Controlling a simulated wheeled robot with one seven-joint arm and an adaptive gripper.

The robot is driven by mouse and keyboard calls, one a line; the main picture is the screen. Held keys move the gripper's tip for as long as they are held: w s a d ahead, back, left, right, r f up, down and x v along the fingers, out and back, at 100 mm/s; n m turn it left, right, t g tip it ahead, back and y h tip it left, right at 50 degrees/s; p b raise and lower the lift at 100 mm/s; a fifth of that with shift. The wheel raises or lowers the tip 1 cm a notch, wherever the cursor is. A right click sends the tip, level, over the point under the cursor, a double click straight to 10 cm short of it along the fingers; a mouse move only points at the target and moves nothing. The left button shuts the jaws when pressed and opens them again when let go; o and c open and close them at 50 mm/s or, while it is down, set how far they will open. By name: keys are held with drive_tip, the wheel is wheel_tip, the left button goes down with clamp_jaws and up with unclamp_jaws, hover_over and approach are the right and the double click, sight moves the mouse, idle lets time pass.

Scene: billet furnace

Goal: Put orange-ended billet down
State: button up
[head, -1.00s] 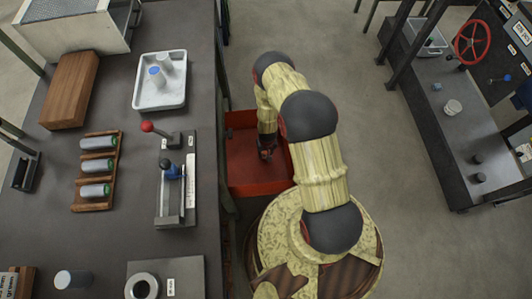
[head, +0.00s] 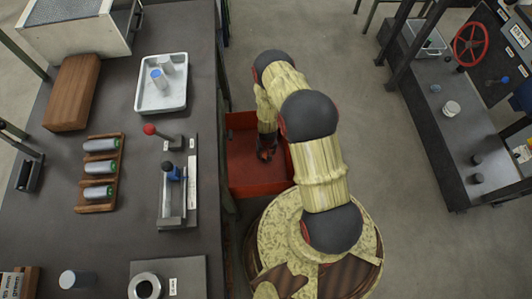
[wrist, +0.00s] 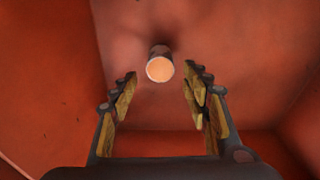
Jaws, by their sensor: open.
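The orange-ended billet (wrist: 160,68) shows in the wrist view inside a red bin (wrist: 60,70). Its round orange end faces my camera and its grey side runs away toward the bin's surface, with a dark shadow around its far end. My gripper (wrist: 160,88) is open, one finger on each side of the picture, with the billet centred beyond the fingertips and clear of both. I cannot tell exactly how the billet rests. In the head view my gripper (head: 266,154) reaches down into the red bin (head: 240,175); the billet cannot be made out there.
Another bench (head: 455,150) stands at the right, with clear floor between.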

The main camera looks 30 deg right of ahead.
drive_tip(key=w+a+r+n+t+p, duration=0.1)
drive_tip(key=w+a+r, duration=0.1)
drive_tip(key=r, duration=1.5)
drive_tip(key=w+a+r+p, duration=0.1)
drive_tip(key=w+r+p, duration=0.15)
drive_tip(key=r, duration=1.35)
drive_tip(key=w+a+r+n+t+p, duration=0.1)
drive_tip(key=w+a+r, duration=0.15)
drive_tip(key=r, duration=1.45)
drive_tip(key=s+a+r, duration=0.1)
drive_tip(key=s+r, duration=0.2)
drive_tip(key=r, duration=0.3)
drive_tip(key=s+a+r+t, duration=0.1)
drive_tip(key=s+r, duration=0.2)
drive_tip(key=r, duration=0.3)
drive_tip(key=s+a+r, duration=0.1)
drive_tip(key=s+r, duration=0.3)
drive_tip(key=r, duration=0.2)
drive_tip(key=s+a+r, duration=0.1)
drive_tip(key=s+r, duration=0.3)
drive_tip(key=s, duration=0.4)
drive_tip(key=s+a+r+n+t, duration=0.1)
drive_tip(key=s+r, duration=0.4)
drive_tip(key=s, duration=0.4)
drive_tip(key=shift+r+n, duration=0.3)
drive_tip(key=shift+f+b, duration=0.15)
drive_tip(key=shift+b, duration=0.25)
